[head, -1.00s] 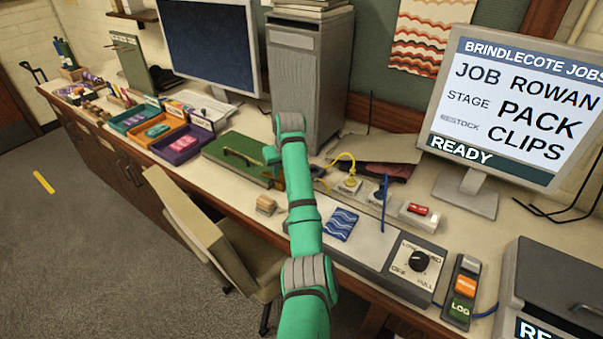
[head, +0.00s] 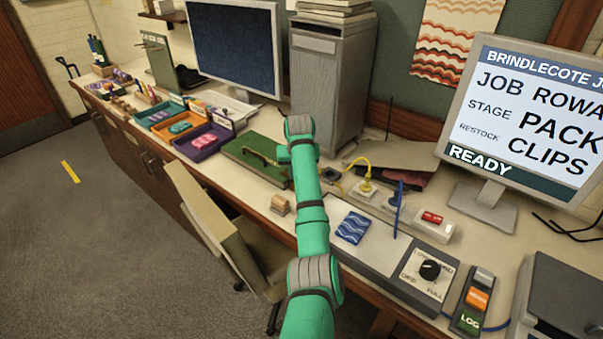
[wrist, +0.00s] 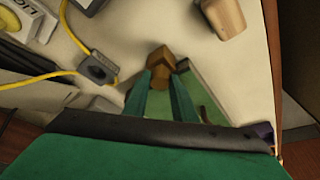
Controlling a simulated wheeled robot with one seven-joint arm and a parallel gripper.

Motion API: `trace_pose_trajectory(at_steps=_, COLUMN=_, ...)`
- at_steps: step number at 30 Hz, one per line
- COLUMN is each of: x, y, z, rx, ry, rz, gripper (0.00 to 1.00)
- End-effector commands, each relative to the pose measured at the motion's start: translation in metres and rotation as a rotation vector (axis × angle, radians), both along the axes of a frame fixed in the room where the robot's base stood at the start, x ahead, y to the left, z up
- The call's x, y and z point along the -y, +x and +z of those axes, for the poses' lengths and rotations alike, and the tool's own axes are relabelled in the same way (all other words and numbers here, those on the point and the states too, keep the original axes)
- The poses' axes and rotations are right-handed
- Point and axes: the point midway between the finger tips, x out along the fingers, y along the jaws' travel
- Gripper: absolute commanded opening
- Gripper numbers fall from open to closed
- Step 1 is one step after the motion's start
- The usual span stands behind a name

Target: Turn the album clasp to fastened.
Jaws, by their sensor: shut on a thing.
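The green album (head: 240,151) lies on the counter in the head view, with a brass-coloured bar on top. Its green cover also shows in the wrist view (wrist: 207,92), below and right of the fingertips. My gripper (wrist: 161,80) has its two green fingers on either side of a brown block-like piece at the album's edge, which I take to be the clasp (wrist: 161,56). The fingers are shut on it. In the head view my green arm hides the fingertips and the clasp. Whether the clasp is fastened cannot be told.
Orange (head: 190,112) and purple (head: 187,151) trays stand left of the album. A small wooden block (head: 280,204) lies at the counter's front. A yellow cable (head: 367,168) and a blue marbled sheet (head: 352,228) are right of my arm. A grey cabinet (head: 322,80) stands behind.

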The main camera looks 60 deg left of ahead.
Motion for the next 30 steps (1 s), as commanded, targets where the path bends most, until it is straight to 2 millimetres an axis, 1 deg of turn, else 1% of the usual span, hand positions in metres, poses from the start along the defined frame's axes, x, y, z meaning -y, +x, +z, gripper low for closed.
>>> trace_pose_trajectory(at_steps=2, x=0.001, y=0.001, z=-0.002, rx=-0.001, ry=-0.003, rz=-0.004, gripper=0.00)
trace_pose_trajectory(at_steps=3, x=0.001, y=0.001, z=-0.002, rx=0.000, ry=-0.003, rz=-0.003, gripper=0.31)
trace_pose_trajectory(at_steps=4, x=0.001, y=0.001, z=-0.002, rx=-0.001, ry=-0.003, rz=-0.002, gripper=0.39)
trace_pose_trajectory(at_steps=5, x=0.001, y=0.001, z=-0.002, rx=-0.001, ry=-0.002, rz=-0.002, gripper=0.43)
trace_pose_trajectory(at_steps=13, x=0.000, y=0.000, z=-0.001, rx=0.000, ry=0.000, rz=0.000, gripper=0.43)
trace_pose_trajectory(at_steps=17, x=0.003, y=0.000, z=0.006, rx=0.001, ry=0.002, rz=-0.001, gripper=0.43)
trace_pose_trajectory(at_steps=20, x=0.007, y=-0.002, z=0.018, rx=0.001, ry=0.003, rz=-0.001, gripper=0.43)
trace_pose_trajectory(at_steps=27, x=0.022, y=-0.010, z=0.060, rx=0.002, ry=0.002, rz=0.000, gripper=0.43)
trace_pose_trajectory(at_steps=30, x=0.028, y=-0.013, z=0.075, rx=0.001, ry=0.002, rz=-0.001, gripper=0.43)
